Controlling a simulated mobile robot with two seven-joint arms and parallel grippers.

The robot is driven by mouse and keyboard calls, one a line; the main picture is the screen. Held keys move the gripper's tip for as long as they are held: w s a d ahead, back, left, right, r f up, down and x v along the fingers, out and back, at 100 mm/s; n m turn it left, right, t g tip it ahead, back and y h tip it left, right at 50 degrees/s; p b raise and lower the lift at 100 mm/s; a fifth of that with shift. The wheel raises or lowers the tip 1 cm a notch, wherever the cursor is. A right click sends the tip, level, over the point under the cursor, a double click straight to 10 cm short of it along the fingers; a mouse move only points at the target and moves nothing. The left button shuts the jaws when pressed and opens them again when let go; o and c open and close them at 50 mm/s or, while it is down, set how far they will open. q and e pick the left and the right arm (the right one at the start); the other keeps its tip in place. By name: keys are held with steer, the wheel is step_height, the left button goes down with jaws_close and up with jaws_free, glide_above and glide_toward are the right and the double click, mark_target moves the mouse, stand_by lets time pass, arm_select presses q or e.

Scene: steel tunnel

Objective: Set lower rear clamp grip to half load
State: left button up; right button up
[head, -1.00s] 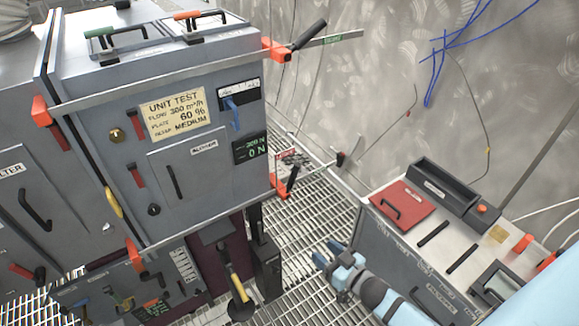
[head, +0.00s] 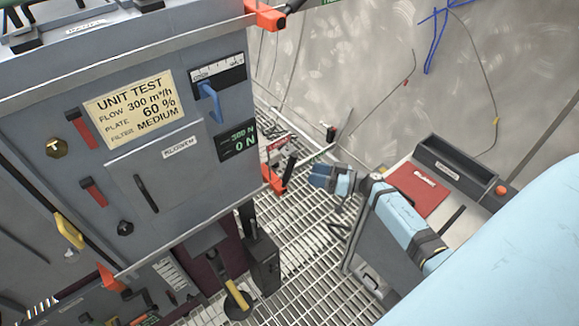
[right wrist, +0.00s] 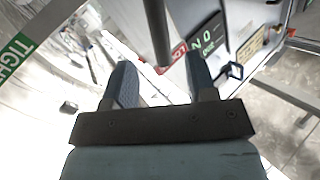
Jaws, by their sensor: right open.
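The lower rear clamp (head: 272,180) is orange, at the lower right edge of the grey filter unit (head: 175,195). Its black grip (head: 289,170) sticks up to the right from it. My right gripper (head: 319,177) is open and stands just right of the grip in the head view. In the right wrist view a dark rod, apparently the grip (right wrist: 156,25), comes down from the top and its end lies over the gap between the open fingers (right wrist: 161,85). Contact cannot be made out. My left gripper is out of view.
A green TIGHT mark (right wrist: 16,54) and a partly hidden red mark (right wrist: 178,54) show in the right wrist view. A grey cart with a red panel (head: 415,188) stands right of my arm. Grating floor (head: 315,235) lies between the unit and the cart.

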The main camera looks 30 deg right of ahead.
mark_target(290, 168)
steer(key=x, duration=0.8)
steer(key=shift+w+a, duration=0.2)
steer(key=shift+w, duration=0.1)
jaws_close()
